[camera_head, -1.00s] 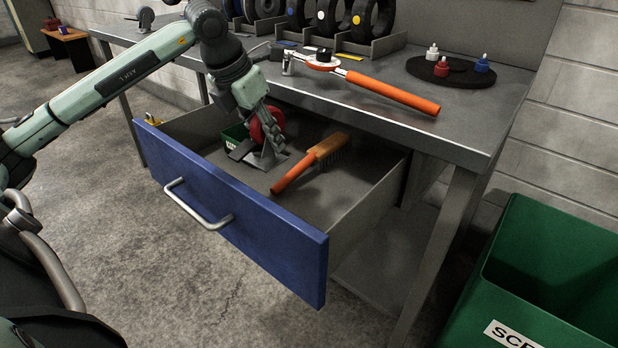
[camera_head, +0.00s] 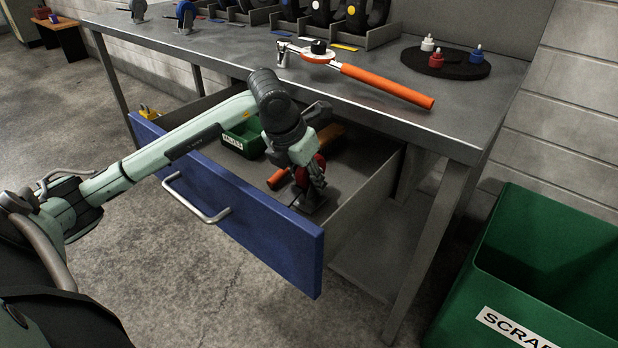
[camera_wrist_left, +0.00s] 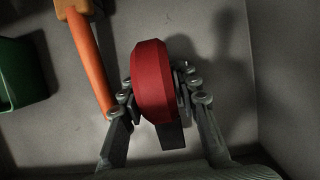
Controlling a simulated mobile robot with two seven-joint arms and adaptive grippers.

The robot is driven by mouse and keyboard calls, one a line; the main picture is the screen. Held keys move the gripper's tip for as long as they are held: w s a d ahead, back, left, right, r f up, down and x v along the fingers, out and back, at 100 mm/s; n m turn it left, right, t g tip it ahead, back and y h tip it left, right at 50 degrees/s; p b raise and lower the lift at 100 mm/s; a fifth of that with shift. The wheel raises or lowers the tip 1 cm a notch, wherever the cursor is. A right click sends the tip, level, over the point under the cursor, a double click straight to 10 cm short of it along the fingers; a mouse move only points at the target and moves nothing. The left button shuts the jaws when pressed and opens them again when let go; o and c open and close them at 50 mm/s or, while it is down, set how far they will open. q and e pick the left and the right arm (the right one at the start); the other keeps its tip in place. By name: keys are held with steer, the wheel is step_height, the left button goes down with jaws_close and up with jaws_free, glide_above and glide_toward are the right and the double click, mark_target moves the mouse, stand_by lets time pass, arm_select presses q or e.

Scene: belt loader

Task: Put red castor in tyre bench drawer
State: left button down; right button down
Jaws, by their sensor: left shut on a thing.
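The blue-fronted drawer (camera_head: 262,228) of the tyre bench (camera_head: 330,97) is pulled open. My left gripper (camera_head: 312,190) is inside the drawer space, towards its right front corner, pointing down. It is shut on the red castor, whose red wheel (camera_wrist_left: 154,82) shows between the fingers in the left wrist view. In the head view the castor (camera_head: 319,163) is mostly hidden behind the gripper, with its grey plate below, low at the drawer floor. I cannot tell whether the plate touches the floor. My right gripper is not in view.
In the drawer, a green bin (camera_head: 243,138) stands at the back left and an orange-handled brush (camera_head: 277,179) lies beside my gripper. A torque wrench (camera_head: 385,86) lies on the bench. A green scrap bin (camera_head: 545,270) stands at the right. Other castors (camera_head: 186,14) stand on the bench.

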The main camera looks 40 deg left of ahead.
arm_select(q)
steer(key=c, duration=1.5)
jaws_free()
steer(key=o, duration=0.4)
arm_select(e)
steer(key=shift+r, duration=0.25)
arm_select(q)
steer(key=v, duration=1.1)
steer(key=shift+w, duration=0.15)
steer(key=shift+s+r, duration=0.3)
steer(key=shift+r, duration=0.25)
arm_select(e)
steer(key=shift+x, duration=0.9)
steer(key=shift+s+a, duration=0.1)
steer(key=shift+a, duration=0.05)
